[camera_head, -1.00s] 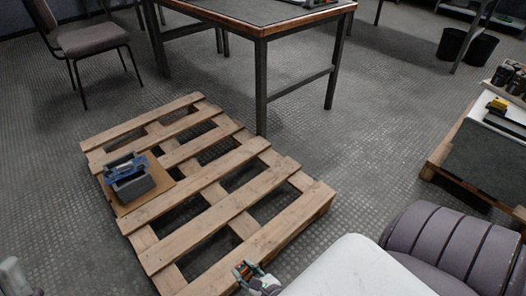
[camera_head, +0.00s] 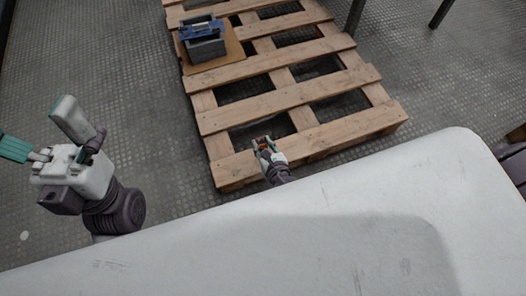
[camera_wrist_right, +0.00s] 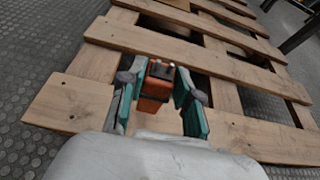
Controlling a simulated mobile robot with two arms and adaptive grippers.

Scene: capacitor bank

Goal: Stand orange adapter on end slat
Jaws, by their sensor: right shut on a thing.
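The orange adapter (camera_wrist_right: 157,86) is between the teal fingers of my right gripper (camera_wrist_right: 160,92) in the right wrist view, with a dark top carrying small light tips. In the head view my right gripper (camera_head: 264,143) is shut on the adapter, of which only a small orange patch shows. It is over the pallet's near end slat (camera_head: 338,131), close to that slat's inner edge. I cannot tell whether the adapter touches the slat (camera_wrist_right: 75,103). My left gripper (camera_head: 42,130) is open and empty at the left, above the floor, its fingers spread wide.
The wooden pallet (camera_head: 290,97) has open gaps between its slats. A grey box with a blue item on top (camera_head: 203,38) stands on a brown board (camera_head: 232,46) at the pallet's far left. Dark table legs (camera_head: 354,18) stand behind. The end slat's right part is bare.

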